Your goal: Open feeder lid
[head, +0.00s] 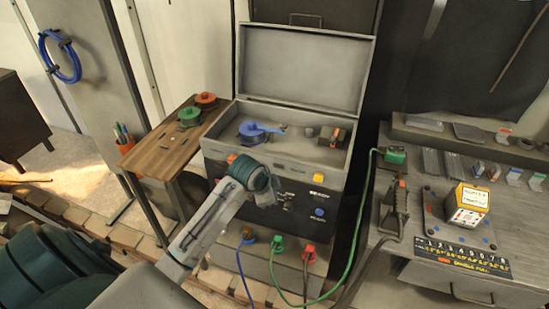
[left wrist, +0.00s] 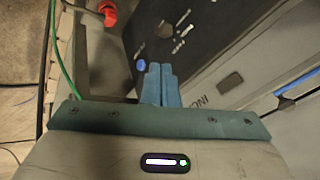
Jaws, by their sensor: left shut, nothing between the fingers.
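The feeder (head: 275,165) is a grey box with a dark control panel on its front. Its lid (head: 303,68) stands raised and upright at the back, so the inside is exposed. A blue spool (head: 255,132) and a small drive part (head: 333,135) sit in it. My left gripper (head: 268,200) is in front of the control panel, below the box's front rim and apart from the lid. In the left wrist view its blue fingers (left wrist: 160,84) are together and empty, pointing toward the dark panel (left wrist: 190,40). My right gripper is not in view.
A wooden side table (head: 165,150) with green (head: 189,117) and red spools (head: 205,99) stands left of the feeder. Cables plug in below the panel, and a green cable (head: 363,215) runs up its right side. A grey workbench (head: 415,265) with a torch and box stands right.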

